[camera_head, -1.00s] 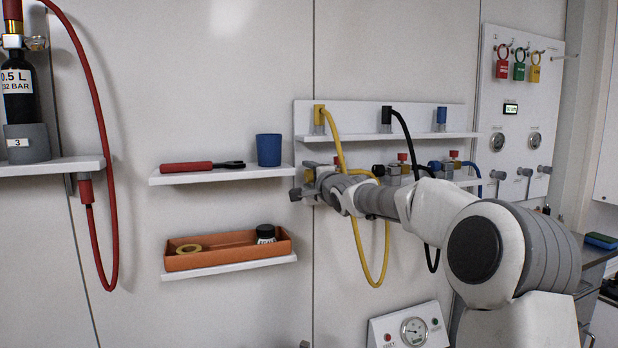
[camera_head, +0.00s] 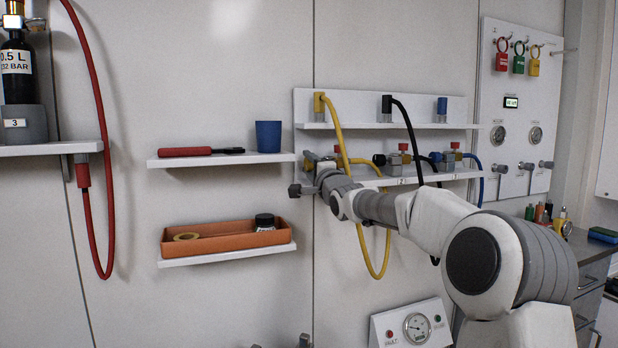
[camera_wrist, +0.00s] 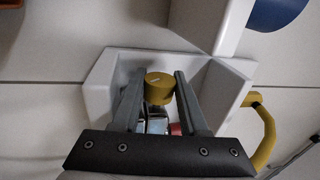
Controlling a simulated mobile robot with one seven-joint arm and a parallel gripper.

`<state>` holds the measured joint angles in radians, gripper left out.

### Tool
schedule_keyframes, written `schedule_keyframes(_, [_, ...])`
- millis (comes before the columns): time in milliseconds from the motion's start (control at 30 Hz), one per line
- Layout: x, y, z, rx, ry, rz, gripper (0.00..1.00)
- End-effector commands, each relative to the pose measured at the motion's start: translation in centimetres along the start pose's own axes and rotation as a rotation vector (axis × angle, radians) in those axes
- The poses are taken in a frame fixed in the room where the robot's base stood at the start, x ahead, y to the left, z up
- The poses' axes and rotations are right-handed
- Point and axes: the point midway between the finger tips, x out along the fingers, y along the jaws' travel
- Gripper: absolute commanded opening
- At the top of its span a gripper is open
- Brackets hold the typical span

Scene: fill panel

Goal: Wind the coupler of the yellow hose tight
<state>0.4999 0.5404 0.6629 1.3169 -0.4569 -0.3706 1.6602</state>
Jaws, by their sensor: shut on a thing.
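The yellow hose (camera_head: 383,250) hangs in a loop below the white panel shelf, and its upper end rises to a yellow fitting (camera_head: 319,103). In the wrist view the hose (camera_wrist: 265,130) curves at the right. The round yellow coupler (camera_wrist: 159,88), with a pale mark on its face, sits between the fingers of my gripper (camera_wrist: 160,78). My gripper is shut on it. In the head view my gripper (camera_head: 318,175) is at the left end of the lower panel shelf, where my wrist hides most of the coupler. How tight the coupler is cannot be seen.
Right of my gripper are a black hose (camera_head: 408,130) and a blue hose (camera_head: 481,187) with red-knobbed valves. Shelves at left hold a red-handled tool (camera_head: 190,151), a blue cup (camera_head: 268,136) and an orange tray (camera_head: 180,249). A gauge box (camera_head: 412,328) is below.

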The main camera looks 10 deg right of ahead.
Motion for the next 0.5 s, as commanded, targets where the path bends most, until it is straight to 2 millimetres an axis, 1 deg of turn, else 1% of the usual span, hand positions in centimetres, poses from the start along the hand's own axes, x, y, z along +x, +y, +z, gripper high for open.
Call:
schedule_keyframes(33, [-0.08, 0.44, 0.04, 0.000, 0.000, -0.018, 0.00])
schedule_keyframes(200, [-0.06, 0.09, 0.00, -0.001, 0.003, -0.050, 0.00])
schedule_keyframes(500, [-0.03, -0.03, -0.03, -0.001, 0.004, -0.051, 0.00])
